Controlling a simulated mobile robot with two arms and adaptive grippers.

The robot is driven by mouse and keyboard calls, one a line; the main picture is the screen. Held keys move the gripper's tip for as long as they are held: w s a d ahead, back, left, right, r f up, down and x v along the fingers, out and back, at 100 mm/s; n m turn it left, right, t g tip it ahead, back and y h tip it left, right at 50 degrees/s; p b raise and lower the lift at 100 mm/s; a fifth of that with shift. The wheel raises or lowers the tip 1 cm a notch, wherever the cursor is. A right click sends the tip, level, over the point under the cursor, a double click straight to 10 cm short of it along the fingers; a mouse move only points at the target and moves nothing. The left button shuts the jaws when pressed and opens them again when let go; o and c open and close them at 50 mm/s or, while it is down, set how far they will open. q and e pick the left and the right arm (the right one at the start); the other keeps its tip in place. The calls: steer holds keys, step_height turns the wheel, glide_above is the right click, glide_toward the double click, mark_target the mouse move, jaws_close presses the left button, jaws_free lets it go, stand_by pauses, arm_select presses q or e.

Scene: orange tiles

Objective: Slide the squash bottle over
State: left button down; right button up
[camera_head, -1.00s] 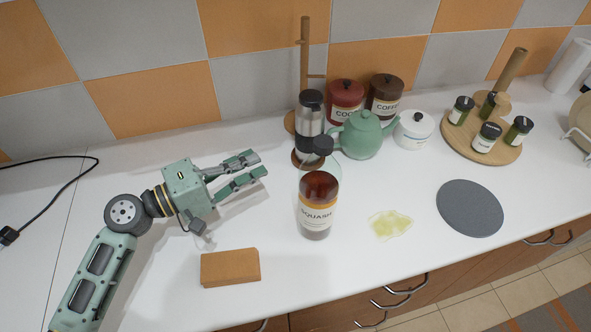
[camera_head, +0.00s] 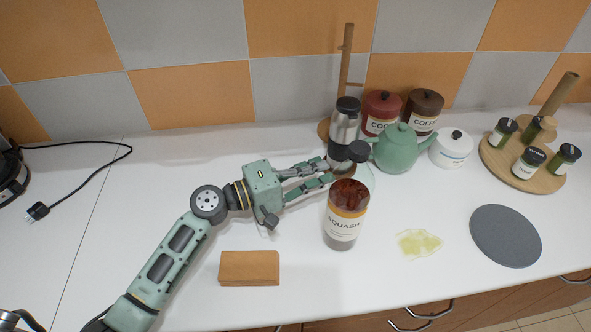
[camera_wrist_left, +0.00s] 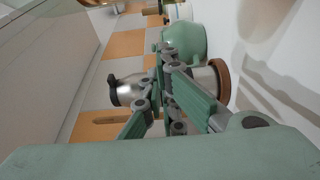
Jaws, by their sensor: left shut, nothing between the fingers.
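The squash bottle (camera_head: 344,226) stands upright on the white counter, with a dark cap (camera_head: 358,151), clear upper part, dark red-brown contents and a "SQUASH" label. My left gripper (camera_head: 328,171) is shut and empty, just left of the bottle's upper part in the head view. I cannot tell whether it touches the bottle. In the left wrist view the shut fingers (camera_wrist_left: 166,62) point toward the steel flask and teapot. I cannot make out the bottle there. My right gripper is not in view.
A steel flask (camera_head: 343,127) stands behind the bottle, with a green teapot (camera_head: 395,152) to its right. A yellow spill (camera_head: 418,243) and grey round mat (camera_head: 505,236) lie right of the bottle. A brown block (camera_head: 249,268) lies front left.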

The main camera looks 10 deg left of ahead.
arm_select(q)
steer(key=s+d+p, duration=0.2)
steer(key=s, duration=0.1)
steer(key=shift+s, duration=0.15)
steer(key=shift+s+d, duration=0.2)
steer(key=shift+s, duration=0.4)
steer(key=shift+s+d, duration=0.2)
steer(key=shift+s, duration=0.4)
